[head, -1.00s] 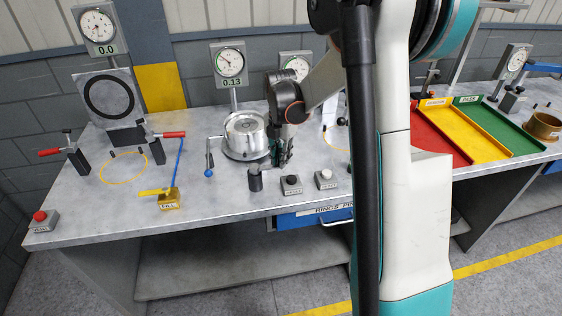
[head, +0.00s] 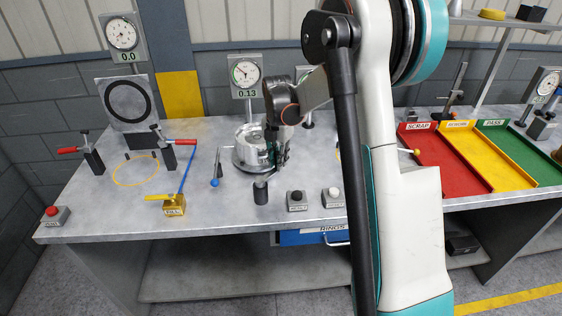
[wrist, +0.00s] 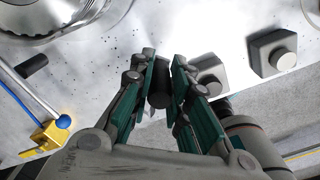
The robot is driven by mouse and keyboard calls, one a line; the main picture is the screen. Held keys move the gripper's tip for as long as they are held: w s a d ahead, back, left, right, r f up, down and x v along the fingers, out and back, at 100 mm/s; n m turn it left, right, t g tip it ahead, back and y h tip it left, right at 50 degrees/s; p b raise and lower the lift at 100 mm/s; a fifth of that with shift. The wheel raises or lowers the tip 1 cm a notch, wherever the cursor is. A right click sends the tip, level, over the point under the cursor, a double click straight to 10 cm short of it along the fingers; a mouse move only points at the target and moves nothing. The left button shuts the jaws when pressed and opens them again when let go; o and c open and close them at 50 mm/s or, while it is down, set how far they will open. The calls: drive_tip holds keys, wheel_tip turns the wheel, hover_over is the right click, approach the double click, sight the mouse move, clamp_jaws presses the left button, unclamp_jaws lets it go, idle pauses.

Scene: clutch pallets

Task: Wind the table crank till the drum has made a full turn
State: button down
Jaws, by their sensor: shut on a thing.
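The drum (head: 252,152) is a silver cylinder on a round base on the metal table; its edge also shows in the wrist view (wrist: 45,22). A dark upright post (head: 260,192) stands on the table in front of it, with a short piece at its top near my fingers. My gripper (head: 277,160) is beside the drum on its right front. In the wrist view my gripper (wrist: 164,72) is shut on a short dark cylinder (wrist: 160,88), which looks like the crank's handle. The crank's arm is mostly hidden by the fingers.
A blue-knobbed lever (head: 215,182) stands left of the drum. Two push-button boxes (head: 297,201) (head: 333,197) are close on the right front. A gauge (head: 245,75) behind reads 0.13. A yellow block (head: 174,206) and clamps (head: 92,158) are further left.

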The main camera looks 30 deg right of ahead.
drive_tip(key=shift+w, duration=0.2)
idle(0.4)
drive_tip(key=c, duration=1.5)
unclamp_jaws()
drive_tip(key=shift+a, duration=0.1)
wheel_tip(320, 180, up, 12)
